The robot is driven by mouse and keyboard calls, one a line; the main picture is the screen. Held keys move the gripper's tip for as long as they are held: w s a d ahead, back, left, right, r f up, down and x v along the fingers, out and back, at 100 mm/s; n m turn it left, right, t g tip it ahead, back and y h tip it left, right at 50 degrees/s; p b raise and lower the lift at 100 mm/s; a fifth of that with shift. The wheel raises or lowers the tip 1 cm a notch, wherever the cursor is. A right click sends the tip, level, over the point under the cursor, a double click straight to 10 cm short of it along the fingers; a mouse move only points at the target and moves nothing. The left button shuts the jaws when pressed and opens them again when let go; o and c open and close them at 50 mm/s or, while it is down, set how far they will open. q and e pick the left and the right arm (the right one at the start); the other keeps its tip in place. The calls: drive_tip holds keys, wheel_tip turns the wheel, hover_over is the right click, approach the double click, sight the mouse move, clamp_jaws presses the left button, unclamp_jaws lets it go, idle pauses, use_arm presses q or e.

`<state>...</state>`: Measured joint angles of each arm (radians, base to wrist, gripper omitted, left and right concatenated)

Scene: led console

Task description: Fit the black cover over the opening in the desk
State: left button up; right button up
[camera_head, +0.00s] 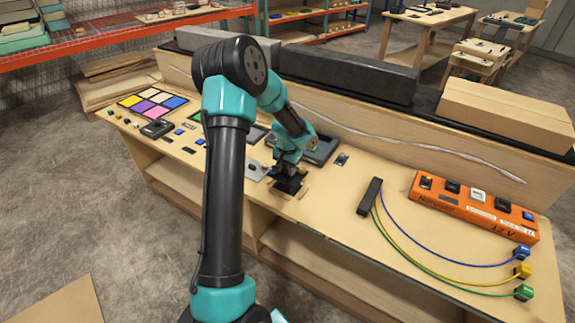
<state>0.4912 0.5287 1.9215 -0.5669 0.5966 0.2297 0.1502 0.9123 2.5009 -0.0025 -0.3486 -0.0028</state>
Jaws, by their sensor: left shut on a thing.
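My left arm comes up from the bottom edge and bends down to the desk (345,215). My left gripper (288,172) points down near the middle of the desk and is shut on the black cover (289,186). The cover is small and dark, at or just above the desk top. I cannot tell whether it touches the wood. The opening in the desk is not clearly visible; the gripper and cover hide that spot. My right gripper is not in view.
A black bar (370,196) with blue, yellow and green cables lies to the right. An orange switch box (474,205) stands beyond it. Coloured tiles (153,103) and small switches lie at the left. A long box (505,112) sits behind the desk. The desk's front middle is clear.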

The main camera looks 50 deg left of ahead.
use_arm(q)
drive_tip(key=shift+f, duration=2.15)
drive_tip(key=shift+f, duration=1.15)
idle(0.5)
drive_tip(key=o, duration=1.1)
drive_tip(key=shift+c, duration=0.2)
wheel_tip(320, 180, up, 18)
drive_tip(key=shift+f, duration=0.25)
idle(0.4)
